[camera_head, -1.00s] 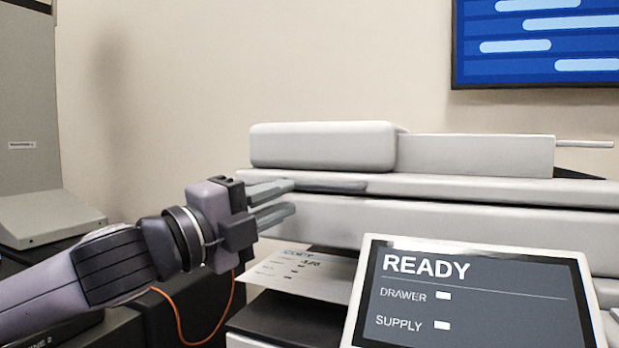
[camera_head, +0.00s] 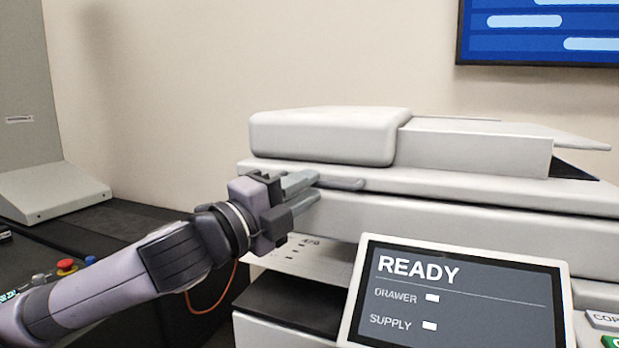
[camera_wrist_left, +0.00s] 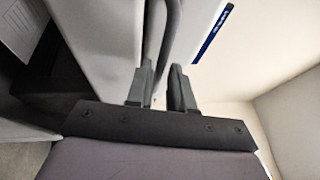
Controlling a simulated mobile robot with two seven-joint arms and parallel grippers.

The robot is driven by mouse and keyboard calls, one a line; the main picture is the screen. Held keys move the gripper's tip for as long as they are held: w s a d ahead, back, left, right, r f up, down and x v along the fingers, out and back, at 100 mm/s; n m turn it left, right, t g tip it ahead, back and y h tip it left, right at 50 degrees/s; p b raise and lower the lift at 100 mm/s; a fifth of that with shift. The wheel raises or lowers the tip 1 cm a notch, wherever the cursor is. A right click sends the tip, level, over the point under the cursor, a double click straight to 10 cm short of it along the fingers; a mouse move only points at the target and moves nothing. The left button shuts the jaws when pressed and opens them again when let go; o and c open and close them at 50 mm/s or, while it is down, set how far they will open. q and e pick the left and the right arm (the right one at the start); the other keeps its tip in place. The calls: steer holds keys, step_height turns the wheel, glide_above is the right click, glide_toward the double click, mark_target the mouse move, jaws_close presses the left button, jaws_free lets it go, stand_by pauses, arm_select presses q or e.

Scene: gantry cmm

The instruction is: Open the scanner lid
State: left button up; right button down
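The scanner lid (camera_head: 430,182) is a pale grey slab on top of the copier, with a raised feeder box (camera_head: 325,137) on it. The lid lies down on the scanner body (camera_head: 450,225). A darker grey bar handle (camera_head: 345,184) runs along its front edge near the left. My left gripper (camera_head: 308,190) is at the handle's left end, fingers apart, one above the other. In the left wrist view the open fingers (camera_wrist_left: 160,85) point at the handle (camera_wrist_left: 171,35), which lies in line with the gap between them. I cannot tell whether they touch it. My right gripper is out of view.
A tilted screen reading READY (camera_head: 450,300) stands in front of the copier, right of my left gripper. A printed sheet (camera_head: 310,257) lies below the gripper. A red button (camera_head: 66,267) is at the lower left. A blue wall display (camera_head: 540,35) hangs behind.

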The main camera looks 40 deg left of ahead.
arm_select(q)
steer(key=shift+w+d+r, duration=0.1)
steer(key=shift+w+d, duration=0.05)
steer(key=shift+w, duration=0.5)
jaws_close()
stand_by(1.2)
